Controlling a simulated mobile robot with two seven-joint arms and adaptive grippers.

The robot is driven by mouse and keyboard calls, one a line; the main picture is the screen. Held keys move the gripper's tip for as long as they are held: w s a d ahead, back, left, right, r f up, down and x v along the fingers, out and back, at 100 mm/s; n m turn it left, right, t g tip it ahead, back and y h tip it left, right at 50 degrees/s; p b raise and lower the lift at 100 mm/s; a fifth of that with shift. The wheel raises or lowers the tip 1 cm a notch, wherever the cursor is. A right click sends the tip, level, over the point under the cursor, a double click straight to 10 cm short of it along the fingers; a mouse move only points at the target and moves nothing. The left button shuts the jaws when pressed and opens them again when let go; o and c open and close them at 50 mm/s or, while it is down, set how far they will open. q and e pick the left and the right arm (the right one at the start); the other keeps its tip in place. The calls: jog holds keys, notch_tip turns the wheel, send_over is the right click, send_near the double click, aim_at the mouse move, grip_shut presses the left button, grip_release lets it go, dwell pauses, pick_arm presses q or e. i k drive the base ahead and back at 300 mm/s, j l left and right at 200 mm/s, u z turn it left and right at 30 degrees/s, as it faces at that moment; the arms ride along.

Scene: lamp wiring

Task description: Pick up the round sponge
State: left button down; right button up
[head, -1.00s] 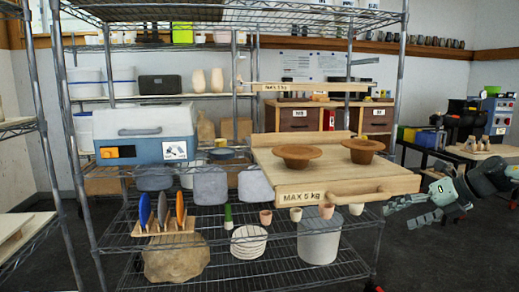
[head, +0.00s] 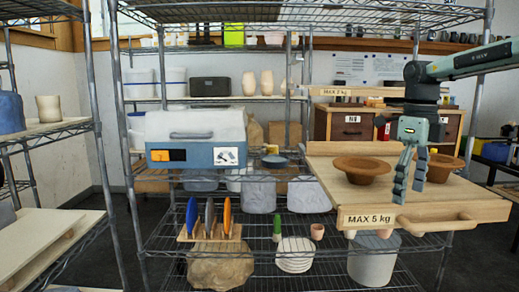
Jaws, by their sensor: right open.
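I cannot pick out a round sponge for certain in the head view. A small dark blue round thing (head: 274,160) lies on the rack behind the middle shelf front, but I cannot tell what it is. My right gripper (head: 409,192) comes in from the right and points down, open and empty. It hangs in front of or over the wooden board marked MAX 5 kg (head: 455,200), between two brown bowls, the left one (head: 362,170) and the right one (head: 438,168), which it partly hides. My left gripper is out of view.
A blue and white cooler box (head: 195,140) stands on the shelf to the left. Metal rack posts (head: 121,150) and shelves limit room.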

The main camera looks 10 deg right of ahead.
aim_at(270, 149)
jog(key=i+u, duration=0.3)
jog(key=i, duration=1.95)
